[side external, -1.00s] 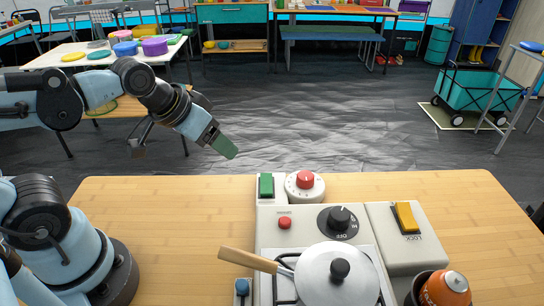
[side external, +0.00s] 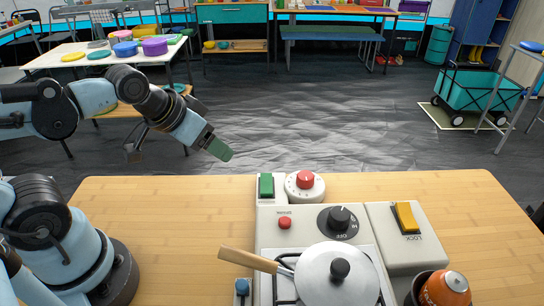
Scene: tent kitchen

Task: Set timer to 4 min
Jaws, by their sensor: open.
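The timer (side external: 304,187) is a round pale dial with a red knob and small marks around its rim. It sits at the back edge of the stove unit, next to a green rocker switch (side external: 266,186). The marks are too small to read. My gripper (side external: 220,149) hangs in the air behind and to the left of the timer, apart from it. Its green-tipped finger points down and to the right. Its jaws are open and nothing shows between them; one finger is largely hidden behind the other.
The stove has a red ignition button (side external: 285,222), a black OFF knob (side external: 339,218) and a yellow LOCK switch (side external: 405,217). A lidded pan (side external: 325,278) stands on it, its wooden handle pointing left. An orange canister (side external: 446,288) is at front right. The wooden table (side external: 165,215) is clear left of the stove.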

